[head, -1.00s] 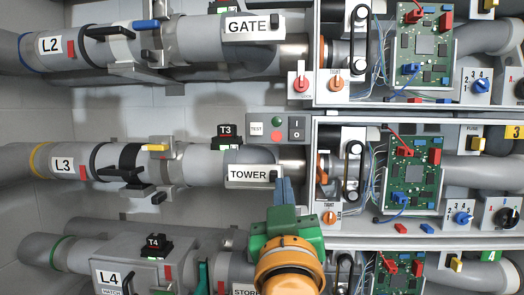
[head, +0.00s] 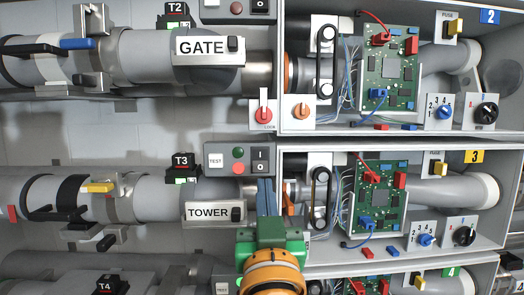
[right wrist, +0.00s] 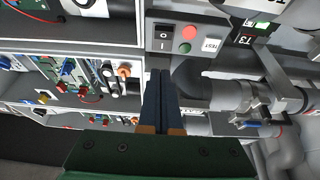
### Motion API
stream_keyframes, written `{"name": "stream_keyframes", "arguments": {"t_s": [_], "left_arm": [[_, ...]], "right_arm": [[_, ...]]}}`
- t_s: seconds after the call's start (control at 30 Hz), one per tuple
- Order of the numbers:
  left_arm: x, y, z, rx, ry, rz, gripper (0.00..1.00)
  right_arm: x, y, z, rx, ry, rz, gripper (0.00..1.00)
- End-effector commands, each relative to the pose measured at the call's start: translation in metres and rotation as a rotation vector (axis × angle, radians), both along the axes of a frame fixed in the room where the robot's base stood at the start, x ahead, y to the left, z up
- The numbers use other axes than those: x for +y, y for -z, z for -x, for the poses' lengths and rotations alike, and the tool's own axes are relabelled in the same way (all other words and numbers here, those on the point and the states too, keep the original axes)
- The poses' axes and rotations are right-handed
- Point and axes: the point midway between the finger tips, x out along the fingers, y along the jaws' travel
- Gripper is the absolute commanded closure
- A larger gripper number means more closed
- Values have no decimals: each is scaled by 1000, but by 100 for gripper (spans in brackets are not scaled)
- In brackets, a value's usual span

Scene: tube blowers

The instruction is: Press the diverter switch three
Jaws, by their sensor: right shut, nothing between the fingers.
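In the third row, the TOWER plate (head: 208,212) carries a small black switch (head: 237,214) at its right end. Above it, the TEST panel (head: 228,158) has a red and a green button and a black I/O rocker (head: 260,160). My right gripper (head: 265,183) is shut and empty, its blue fingers pointing up. In the head view its tips are right of and above the TOWER switch, just below the I/O rocker. In the right wrist view the fingertips (right wrist: 159,75) are below the I/O rocker (right wrist: 163,38); contact cannot be told. My left gripper is out of view.
To the right is an open box with a circuit board (head: 378,195), wires and a black belt (head: 320,200). A metal-edged frame stands close right of my fingers. Grey pipes run left. The GATE plate (head: 208,47) is in the row above, with a red knob (head: 264,113) between.

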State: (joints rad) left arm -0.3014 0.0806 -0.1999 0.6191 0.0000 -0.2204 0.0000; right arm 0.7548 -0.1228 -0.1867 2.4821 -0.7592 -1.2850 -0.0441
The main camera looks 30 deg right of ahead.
Motion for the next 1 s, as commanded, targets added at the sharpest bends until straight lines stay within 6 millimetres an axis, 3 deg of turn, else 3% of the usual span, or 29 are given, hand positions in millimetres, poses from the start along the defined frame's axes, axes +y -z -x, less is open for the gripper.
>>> {"name": "stream_keyframes", "arguments": {"t_s": [0.03, 0.27, 0.43, 0.9, 1.0], "left_arm": [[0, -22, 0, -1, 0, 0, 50], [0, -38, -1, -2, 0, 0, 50], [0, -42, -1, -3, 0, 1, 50], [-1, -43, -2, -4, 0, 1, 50], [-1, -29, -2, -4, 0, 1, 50]], "right_arm": [[-3, -13, -5, 7, 0, 4, 100], [-28, -26, -45, 3, 1, 3, 100], [-40, -10, -65, 4, -1, 2, 100], [-45, -4, -73, -1, -3, 2, 100], [-46, 3, -75, -21, -1, 13, 100]]}}
